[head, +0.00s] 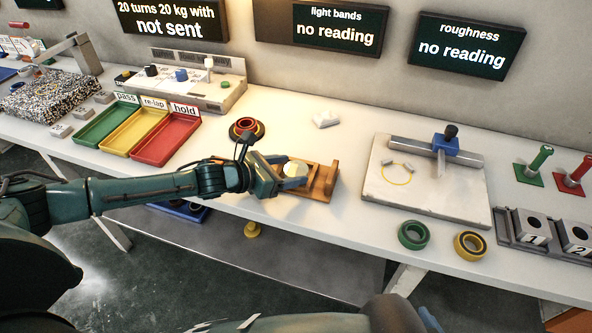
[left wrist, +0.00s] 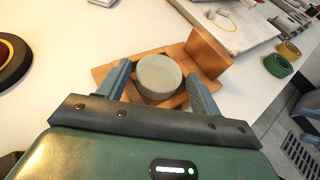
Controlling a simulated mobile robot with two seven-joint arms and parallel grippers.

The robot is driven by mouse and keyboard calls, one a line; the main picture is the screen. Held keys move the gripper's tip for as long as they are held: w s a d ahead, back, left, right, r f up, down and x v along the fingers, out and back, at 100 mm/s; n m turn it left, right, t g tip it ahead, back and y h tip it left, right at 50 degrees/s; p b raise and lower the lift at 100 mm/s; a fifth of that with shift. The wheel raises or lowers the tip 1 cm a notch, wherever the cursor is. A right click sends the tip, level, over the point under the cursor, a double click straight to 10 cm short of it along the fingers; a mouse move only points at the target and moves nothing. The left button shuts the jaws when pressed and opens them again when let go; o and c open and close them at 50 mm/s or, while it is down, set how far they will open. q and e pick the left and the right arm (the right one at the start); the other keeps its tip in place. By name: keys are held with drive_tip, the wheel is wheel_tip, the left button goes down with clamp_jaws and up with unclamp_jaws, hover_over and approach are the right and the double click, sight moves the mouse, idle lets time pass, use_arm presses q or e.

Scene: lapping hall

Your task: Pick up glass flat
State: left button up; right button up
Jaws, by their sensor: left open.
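The glass flat (head: 297,168) looks like a pale, thick round disc. It sits in a brown wooden holder (head: 325,184) near the middle of the bench. In the left wrist view the glass flat (left wrist: 160,76) lies between my two blue-grey fingers, and the wooden holder (left wrist: 212,50) has a raised block behind it. My left gripper (head: 293,172) is open around the disc; in the left wrist view its fingers (left wrist: 160,84) stand to either side, with a gap at least on the left.
A dark round stand with red and yellow rings (head: 246,129) is just behind my left wrist. Green, yellow and red trays (head: 168,140) lie to the left. A pale stone plate (head: 425,190) with a blue-headed gauge and two rings (head: 413,235) are right. The bench between is clear.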

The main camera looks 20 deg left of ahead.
use_arm(q)
drive_tip(key=shift+w+d+f, duration=0.25)
drive_tip(key=shift+w+d, duration=0.1)
